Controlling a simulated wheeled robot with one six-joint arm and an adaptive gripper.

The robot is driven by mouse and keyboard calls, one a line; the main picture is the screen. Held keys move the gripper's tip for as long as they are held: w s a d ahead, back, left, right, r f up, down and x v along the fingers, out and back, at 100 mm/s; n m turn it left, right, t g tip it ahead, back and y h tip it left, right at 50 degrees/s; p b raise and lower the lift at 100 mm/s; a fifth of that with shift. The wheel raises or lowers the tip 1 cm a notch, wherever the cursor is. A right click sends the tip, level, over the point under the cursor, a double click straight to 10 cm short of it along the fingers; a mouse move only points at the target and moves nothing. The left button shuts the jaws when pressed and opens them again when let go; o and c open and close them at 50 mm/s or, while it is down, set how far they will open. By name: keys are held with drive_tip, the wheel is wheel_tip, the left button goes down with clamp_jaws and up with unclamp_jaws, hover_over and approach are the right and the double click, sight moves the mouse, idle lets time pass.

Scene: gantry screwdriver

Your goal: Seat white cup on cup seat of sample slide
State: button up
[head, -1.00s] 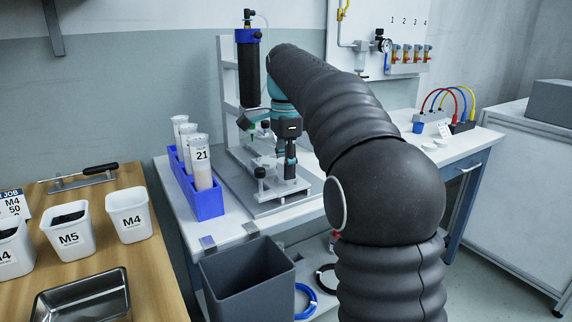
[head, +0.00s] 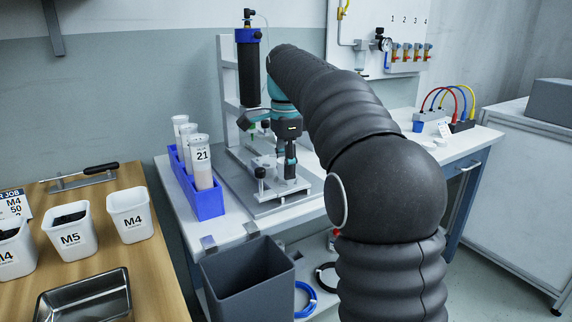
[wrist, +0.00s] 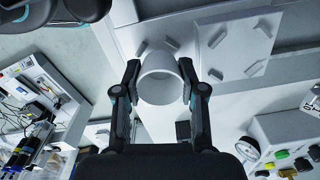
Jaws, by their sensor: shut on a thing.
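In the wrist view my gripper (wrist: 160,88) is shut on the white cup (wrist: 161,72), with one finger on each side of its wall. The cup is over a pale plate with small raised blocks, the sample slide (wrist: 238,62). Two blocks show just beyond the cup's far rim; the cup hides the rest of that spot, and I cannot tell whether its base touches the plate. Another set of several blocks, empty between them, lies to the right. In the head view my gripper (head: 287,168) points down at the fixture's front; the cup is hard to make out there.
A blue rack (head: 207,201) with several tall cups, one marked 21, stands left of the fixture. The fixture's upright frame (head: 229,85) and black cylinder (head: 249,70) rise behind my gripper. A grey bin (head: 248,280) stands in front of the bench.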

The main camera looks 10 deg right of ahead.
drive_tip(key=shift+f+b, duration=0.35)
drive_tip(key=shift+f, duration=0.4)
drive_tip(key=o, duration=0.8)
drive_tip(key=shift+o, duration=0.2)
wheel_tip(320, 180, up, 7)
drive_tip(key=shift+r, duration=0.3)
